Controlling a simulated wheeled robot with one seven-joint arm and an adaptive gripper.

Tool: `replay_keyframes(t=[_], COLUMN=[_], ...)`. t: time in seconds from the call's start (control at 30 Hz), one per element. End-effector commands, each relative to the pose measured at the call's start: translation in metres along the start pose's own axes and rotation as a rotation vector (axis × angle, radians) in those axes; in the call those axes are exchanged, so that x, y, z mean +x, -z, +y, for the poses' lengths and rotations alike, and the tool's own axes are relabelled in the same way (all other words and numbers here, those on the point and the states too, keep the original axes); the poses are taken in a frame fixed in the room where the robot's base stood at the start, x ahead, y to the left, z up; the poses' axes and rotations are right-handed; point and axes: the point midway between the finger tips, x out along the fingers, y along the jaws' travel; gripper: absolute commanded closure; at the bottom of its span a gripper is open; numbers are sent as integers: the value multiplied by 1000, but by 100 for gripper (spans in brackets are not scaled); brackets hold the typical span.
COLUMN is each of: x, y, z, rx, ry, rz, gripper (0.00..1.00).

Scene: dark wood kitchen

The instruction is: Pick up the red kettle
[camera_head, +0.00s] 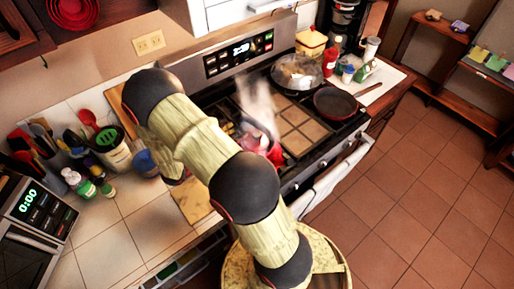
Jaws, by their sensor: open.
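The red kettle (274,153) is on the stove, near the front left burners. Much of it is hidden behind my arm, and white steam rises above it. Only part of its red body shows, to the right of my arm. My arm reaches from the bottom of the picture up to the left and bends down over the counter beside the stove. My gripper is hidden behind the arm links, so its distance from the kettle cannot be told.
A dark pan (335,103) and a lidded pot (297,73) stand on the right of the stove (297,141). Utensil holders, bottles (78,182) and a microwave (32,215) crowd the left counter. The tiled floor (430,190) at right is clear.

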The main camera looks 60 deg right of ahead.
Motion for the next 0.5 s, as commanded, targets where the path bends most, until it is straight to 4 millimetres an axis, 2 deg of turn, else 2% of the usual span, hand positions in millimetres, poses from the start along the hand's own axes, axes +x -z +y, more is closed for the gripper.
replay_keyframes(t=[0.1,0.2,0.47,0.5], x=[17,24,26,26], y=[-1,-1,0,0], z=[1,0,0,0], rx=[0,0,1,1], ry=[-3,-1,1,1], rz=[-1,-1,-1,-1], gripper=[43,43,43,46])
